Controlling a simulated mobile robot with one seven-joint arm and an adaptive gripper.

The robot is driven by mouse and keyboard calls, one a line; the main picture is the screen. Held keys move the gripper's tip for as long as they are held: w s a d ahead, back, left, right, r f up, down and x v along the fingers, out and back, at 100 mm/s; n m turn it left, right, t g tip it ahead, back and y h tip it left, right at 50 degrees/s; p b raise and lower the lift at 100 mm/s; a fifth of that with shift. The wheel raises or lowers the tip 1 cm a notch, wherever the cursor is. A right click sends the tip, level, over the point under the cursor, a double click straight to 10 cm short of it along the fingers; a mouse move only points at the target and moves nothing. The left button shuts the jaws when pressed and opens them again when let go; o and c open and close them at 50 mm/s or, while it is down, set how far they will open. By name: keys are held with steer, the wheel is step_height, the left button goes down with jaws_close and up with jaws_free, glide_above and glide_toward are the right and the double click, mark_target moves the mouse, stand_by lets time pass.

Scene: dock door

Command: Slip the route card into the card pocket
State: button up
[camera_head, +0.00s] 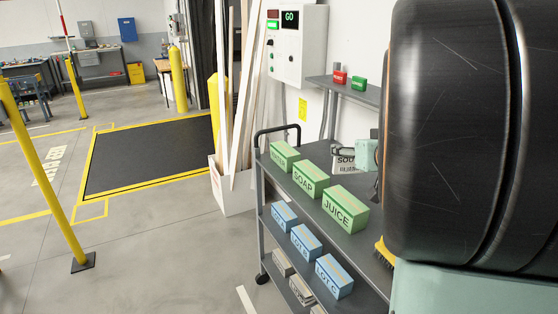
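A white card-like piece with dark print (346,161) stands at the back right of the cart's top shelf; its text is partly readable, starting "SOU". A dark outline runs along its left side. A pale green piece (366,154) is just right of it, partly hidden by a large black rounded body at the right. I cannot tell which of these, if either, is the route card or the card pocket. My gripper is not clearly seen; the black body covers much of the right side.
A grey shelf cart (308,203) holds green boxes marked WATER, SOAP and JUICE (345,209), with blue boxes (334,277) below. A small wall shelf (343,90) bears red and green blocks. A control box (298,46) reads GO. Open floor (160,255) lies left, with yellow posts.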

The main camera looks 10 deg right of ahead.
steer(key=s+d+f, duration=0.1)
steer(key=d+f, duration=0.3)
steer(key=f, duration=0.2)
steer(key=s+d+f+b, duration=0.1)
steer(key=s+d+f, duration=0.1)
steer(key=d+f, duration=0.2)
steer(key=s+d+f, duration=0.1)
steer(key=d+f, duration=0.3)
steer(key=f, duration=0.5)
steer(key=shift+s+d+f+b, duration=0.2)
steer(key=shift+s+d+b, duration=0.2)
steer(key=shift+f+b, duration=0.35)
steer(key=shift+f, duration=1.7)
steer(key=shift+f, duration=0.3)
steer(key=o, duration=1.1)
steer(key=shift+c, duration=0.2)
steer(key=shift+r, duration=0.15)
